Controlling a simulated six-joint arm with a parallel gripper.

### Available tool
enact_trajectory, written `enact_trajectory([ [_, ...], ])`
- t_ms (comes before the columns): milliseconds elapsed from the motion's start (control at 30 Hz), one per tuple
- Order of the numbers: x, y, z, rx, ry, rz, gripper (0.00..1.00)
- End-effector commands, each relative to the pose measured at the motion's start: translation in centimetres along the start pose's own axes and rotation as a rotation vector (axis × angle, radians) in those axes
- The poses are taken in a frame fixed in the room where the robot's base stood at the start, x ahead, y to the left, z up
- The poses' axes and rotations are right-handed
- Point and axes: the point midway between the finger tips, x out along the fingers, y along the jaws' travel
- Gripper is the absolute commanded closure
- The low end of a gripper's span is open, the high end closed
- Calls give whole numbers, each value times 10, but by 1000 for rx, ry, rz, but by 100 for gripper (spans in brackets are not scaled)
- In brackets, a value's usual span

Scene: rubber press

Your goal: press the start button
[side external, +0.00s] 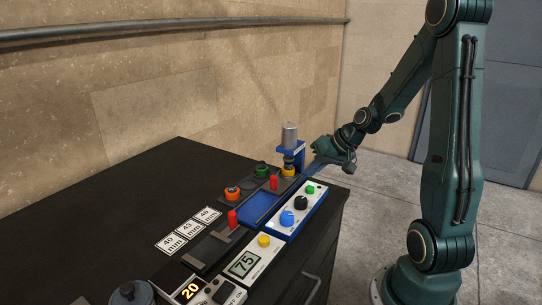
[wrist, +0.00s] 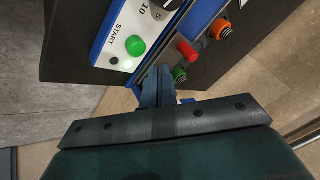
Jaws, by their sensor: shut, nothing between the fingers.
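The start button is the green one on the white control panel (side external: 294,222); it shows in the side view (side external: 310,189) and, next to the word START, in the wrist view (wrist: 135,45). My gripper (side external: 312,168) is shut and empty at the far end of the panel, beside the blue press (side external: 291,152). In the wrist view the fingertips (wrist: 161,72) appear to the lower right of the button, apart from it in the picture. I cannot tell their exact height above the panel.
Orange, green and red parts stand on racks behind, with a display box (side external: 243,264) in front. The dark bench top (side external: 110,210) is clear at left.

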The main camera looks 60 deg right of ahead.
Motion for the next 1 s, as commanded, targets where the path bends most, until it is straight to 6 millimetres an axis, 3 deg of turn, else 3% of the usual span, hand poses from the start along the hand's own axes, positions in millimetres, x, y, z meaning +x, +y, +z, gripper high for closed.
enact_trajectory([
  [300, 15, 8, 8, 0, -1, 1, 100],
  [1000, 16, 9, 9, 0, 1, 1, 100],
])
